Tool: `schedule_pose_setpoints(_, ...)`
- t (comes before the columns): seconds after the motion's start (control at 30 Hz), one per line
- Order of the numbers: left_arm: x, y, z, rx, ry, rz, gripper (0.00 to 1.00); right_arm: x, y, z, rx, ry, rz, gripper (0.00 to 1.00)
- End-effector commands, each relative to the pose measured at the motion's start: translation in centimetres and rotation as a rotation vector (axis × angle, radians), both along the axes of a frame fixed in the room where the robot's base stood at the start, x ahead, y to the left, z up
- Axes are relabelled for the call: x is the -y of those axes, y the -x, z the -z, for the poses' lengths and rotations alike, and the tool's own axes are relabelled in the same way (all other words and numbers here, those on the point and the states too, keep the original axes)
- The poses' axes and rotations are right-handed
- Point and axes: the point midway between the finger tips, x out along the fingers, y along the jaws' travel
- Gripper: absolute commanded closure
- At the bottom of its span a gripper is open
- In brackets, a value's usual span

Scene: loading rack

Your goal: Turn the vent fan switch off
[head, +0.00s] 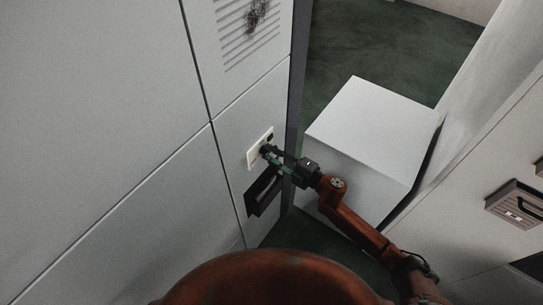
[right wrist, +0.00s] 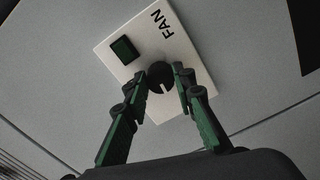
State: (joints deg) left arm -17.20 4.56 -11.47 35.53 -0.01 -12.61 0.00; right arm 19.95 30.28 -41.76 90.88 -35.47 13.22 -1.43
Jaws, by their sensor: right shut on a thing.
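The fan switch is a white plate (right wrist: 188,45) marked "FAN", with a round black knob (right wrist: 161,78) and a small dark green window (right wrist: 124,49). In the head view the plate (head: 252,157) sits on the grey cabinet wall, partly covered by my gripper. My right gripper (right wrist: 162,76) has its green fingers on both sides of the knob, shut on it. In the head view the right gripper (head: 267,152) reaches the plate from the right. A pale line on the knob points toward the lower right in the wrist view. My left gripper is not in view.
A vent grille (head: 247,30) with a dark smudge is above the switch. A dark holder (head: 263,192) is on the wall just below the plate. A white box (head: 375,125) stands to the right on the dark green floor (head: 390,45). A panel with a handle (head: 515,204) is at the far right.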

Motion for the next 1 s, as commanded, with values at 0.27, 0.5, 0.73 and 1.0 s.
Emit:
schedule_pose_setpoints(0.27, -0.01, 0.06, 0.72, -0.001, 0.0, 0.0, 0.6, -0.14, 0.19, 0.18, 0.085, 0.063, -0.004, 1.0)
schedule_pose_setpoints(0.5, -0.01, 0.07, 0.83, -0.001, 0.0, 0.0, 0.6, -0.15, 0.2, 0.16, 0.107, 0.08, -0.005, 1.0)
schedule_pose_setpoints(0.73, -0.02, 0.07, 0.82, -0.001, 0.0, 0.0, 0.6, -0.16, 0.21, 0.17, 0.108, 0.081, -0.005, 1.0)
schedule_pose_setpoints(1.0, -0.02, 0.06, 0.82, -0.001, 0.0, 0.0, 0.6, -0.1, 0.16, 0.13, 0.107, 0.08, -0.004, 0.65)
